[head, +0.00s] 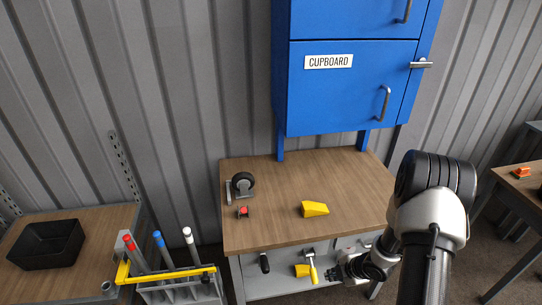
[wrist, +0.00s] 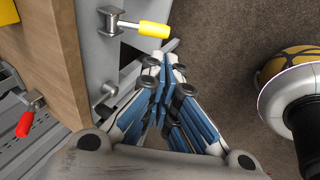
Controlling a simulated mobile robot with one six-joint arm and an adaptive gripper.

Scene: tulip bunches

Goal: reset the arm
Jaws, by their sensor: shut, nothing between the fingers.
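My gripper (head: 335,272) is low in front of the wooden workbench (head: 275,222), near its lower right, in the head view. In the wrist view my gripper (wrist: 165,72) shows its blue-sided fingers drawn together at the tips, with nothing between them. The same yellow handle (head: 313,273) shows left of my gripper in the head view.
A blue cupboard (head: 335,90) stands over the bench. On the bench top lie a caster wheel (head: 243,183) and a yellow wedge (head: 314,209). A black bin (head: 47,245) and a rack with coloured-tipped rods (head: 175,285) stand left. Another table (head: 525,185) stands right.

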